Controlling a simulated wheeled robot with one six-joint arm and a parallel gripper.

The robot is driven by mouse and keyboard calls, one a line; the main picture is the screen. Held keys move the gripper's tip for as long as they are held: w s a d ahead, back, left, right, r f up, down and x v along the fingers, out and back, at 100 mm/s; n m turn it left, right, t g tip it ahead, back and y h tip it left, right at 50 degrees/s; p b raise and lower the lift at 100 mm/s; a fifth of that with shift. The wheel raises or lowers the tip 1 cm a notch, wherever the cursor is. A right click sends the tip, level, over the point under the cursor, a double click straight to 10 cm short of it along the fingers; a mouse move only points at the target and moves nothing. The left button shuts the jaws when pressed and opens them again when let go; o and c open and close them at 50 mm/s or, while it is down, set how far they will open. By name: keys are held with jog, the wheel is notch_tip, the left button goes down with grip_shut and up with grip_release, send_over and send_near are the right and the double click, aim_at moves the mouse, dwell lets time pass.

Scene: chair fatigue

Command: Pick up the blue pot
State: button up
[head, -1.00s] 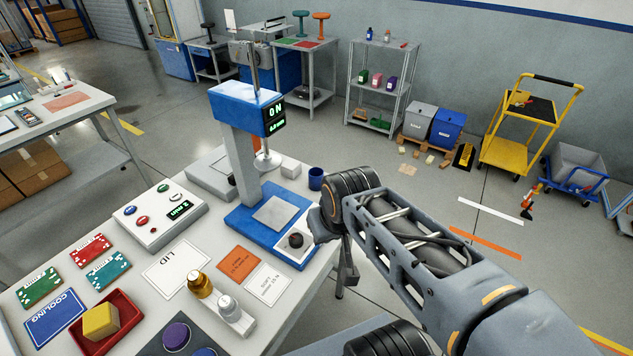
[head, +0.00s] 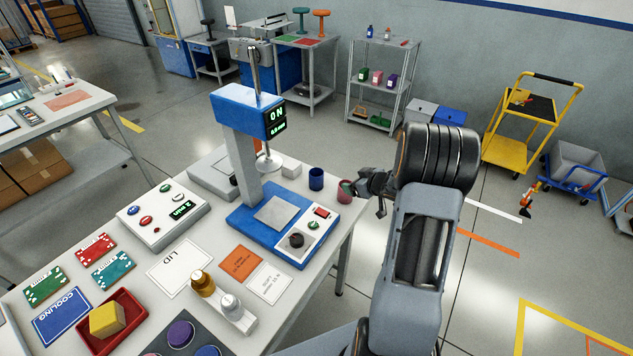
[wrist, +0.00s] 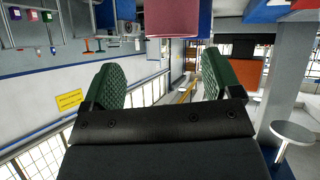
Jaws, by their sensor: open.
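The blue pot (head: 316,179) stands upright on the back part of the workbench, beside the blue press. A pink pot (head: 346,190) stands to its right, close to the bench edge. My gripper (head: 366,190) is just right of the pink pot, with the pink pot between it and the blue pot. In the wrist view my gripper (wrist: 166,80) has its green-padded fingers wide apart with nothing between them. The pink pot (wrist: 172,18) shows at the top there, beyond the fingertips. A blue shape beside it may be the blue pot; I cannot be sure.
The blue press (head: 246,110) with its column and base stands left of the pots.

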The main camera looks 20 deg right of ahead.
jog(key=a+r+n+y, duration=0.1)
jog(key=a+r+y, duration=0.1)
jog(key=a+y, duration=0.15)
send_near(312, 172)
jog(key=shift+t+h, duration=0.25)
jog(key=shift+t, duration=0.05)
jog(key=shift+a+p+x, duration=0.15)
jog(key=shift+p+x, duration=0.35)
jog(key=shift+x, duration=0.85)
jog(key=shift+a+p+x, duration=0.1)
jog(key=shift+p+x, duration=0.35)
jog(key=shift+x, duration=0.95)
jog(key=shift+s+f, duration=0.1)
jog(key=shift+s, duration=0.1)
jog(key=shift+c, duration=0.5)
jog(key=c, duration=0.9)
